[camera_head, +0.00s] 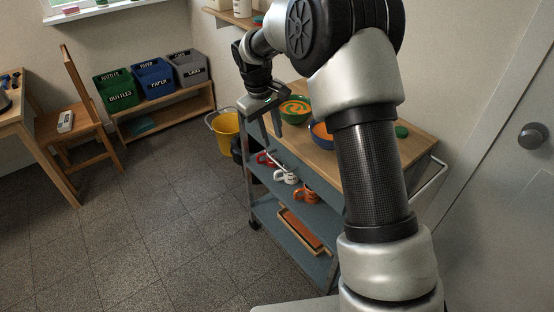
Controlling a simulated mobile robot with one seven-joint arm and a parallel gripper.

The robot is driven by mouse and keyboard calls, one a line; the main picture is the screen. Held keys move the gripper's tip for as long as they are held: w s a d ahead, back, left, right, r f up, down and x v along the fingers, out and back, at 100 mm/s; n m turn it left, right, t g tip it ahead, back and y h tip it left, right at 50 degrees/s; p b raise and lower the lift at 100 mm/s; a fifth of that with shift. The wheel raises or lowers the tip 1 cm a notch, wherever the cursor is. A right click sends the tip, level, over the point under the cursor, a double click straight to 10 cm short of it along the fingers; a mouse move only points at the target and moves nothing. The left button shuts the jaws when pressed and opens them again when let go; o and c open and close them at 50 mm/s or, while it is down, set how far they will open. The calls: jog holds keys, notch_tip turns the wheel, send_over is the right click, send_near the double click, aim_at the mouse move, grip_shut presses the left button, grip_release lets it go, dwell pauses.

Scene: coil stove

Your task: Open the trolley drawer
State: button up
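The trolley (405,138) has a wooden top, a grey metal frame and blue-grey shelves, and stands in the middle right. I cannot clearly make out its drawer front or handle; my arm covers much of the trolley. My gripper (272,112) is at the far left corner of the trolley top, pointing downward. Its fingers are small and partly merge with the trolley behind, so I cannot tell their opening or whether they touch it.
A green bowl (296,110) and a blue bowl (320,136) stand on the trolley top. Mugs (287,176) sit on the shelf below. A yellow bucket (227,133) is behind, a wooden chair (80,122) at left, a door (510,200) at right. The left floor is clear.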

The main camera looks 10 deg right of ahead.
jog(key=b+x, duration=0.1)
jog(key=x, duration=1)
jog(key=shift+f, duration=0.1)
grip_shut()
